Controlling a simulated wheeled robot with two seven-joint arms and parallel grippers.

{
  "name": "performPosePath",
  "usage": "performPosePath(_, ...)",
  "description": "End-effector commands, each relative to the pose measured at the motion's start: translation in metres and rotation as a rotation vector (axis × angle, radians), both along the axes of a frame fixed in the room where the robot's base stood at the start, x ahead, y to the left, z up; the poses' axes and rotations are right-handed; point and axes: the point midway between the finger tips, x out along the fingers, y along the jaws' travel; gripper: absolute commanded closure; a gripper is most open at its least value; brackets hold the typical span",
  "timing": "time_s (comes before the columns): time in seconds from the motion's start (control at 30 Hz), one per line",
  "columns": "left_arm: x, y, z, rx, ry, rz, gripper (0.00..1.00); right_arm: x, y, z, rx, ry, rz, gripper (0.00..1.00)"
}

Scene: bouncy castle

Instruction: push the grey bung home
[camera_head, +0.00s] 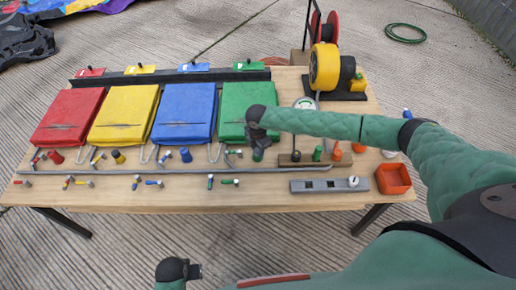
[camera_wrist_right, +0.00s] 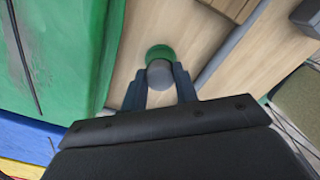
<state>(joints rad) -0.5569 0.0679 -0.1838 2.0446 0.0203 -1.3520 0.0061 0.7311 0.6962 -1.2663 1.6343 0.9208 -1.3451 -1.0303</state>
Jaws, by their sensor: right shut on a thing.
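The grey bung (camera_wrist_right: 160,74) shows as a grey round end between the fingertips of my right gripper (camera_wrist_right: 160,85) in the right wrist view. A green round piece (camera_wrist_right: 158,52) lies right against it on its far side; I cannot tell how deep the bung sits in it. In the head view my right gripper (camera_head: 258,138) points down just in front of the green pad, over the green piece (camera_head: 258,155), and hides the bung. My right gripper is shut on the grey bung. My left gripper (camera_head: 194,271) is low in front of the table, its fingers too unclear to read.
The wooden table (camera_head: 120,199) carries red (camera_head: 68,115), yellow (camera_head: 122,112), blue (camera_head: 185,112) and green pads (camera_head: 232,108) at the back. A grey rail (camera_head: 130,171), small coloured pieces, a grey level-like bar (camera_head: 315,185) and an orange tray (camera_head: 393,178) are nearby. A yellow blower (camera_head: 324,67) stands back right.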

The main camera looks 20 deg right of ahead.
Motion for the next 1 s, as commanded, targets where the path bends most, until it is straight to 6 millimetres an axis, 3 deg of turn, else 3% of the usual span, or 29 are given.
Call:
performPosePath(0.03,0.0000,0.0000,-0.0028,0.000,0.000,0.000,0.62,-0.0058,-0.0007,-0.0115,-0.004,0.010,0.000,1.00)
performPosePath(0.23,0.0001,0.0000,-0.0035,0.000,0.000,0.000,0.62,-0.0078,-0.0007,-0.0148,-0.005,0.013,0.001,1.00)
performPosePath(0.27,0.0000,0.0000,-0.0036,0.000,0.000,0.000,0.62,-0.0081,-0.0008,-0.0153,-0.005,0.014,0.001,0.65)
performPosePath(0.37,0.0001,0.0001,-0.0039,0.000,0.000,0.000,0.62,-0.0085,-0.0009,-0.0159,-0.006,0.015,0.001,0.45)
performPosePath(1.0,0.0001,0.0000,-0.0047,0.000,0.000,0.000,0.62,-0.0091,-0.0024,-0.0158,-0.007,0.019,-0.001,0.45)
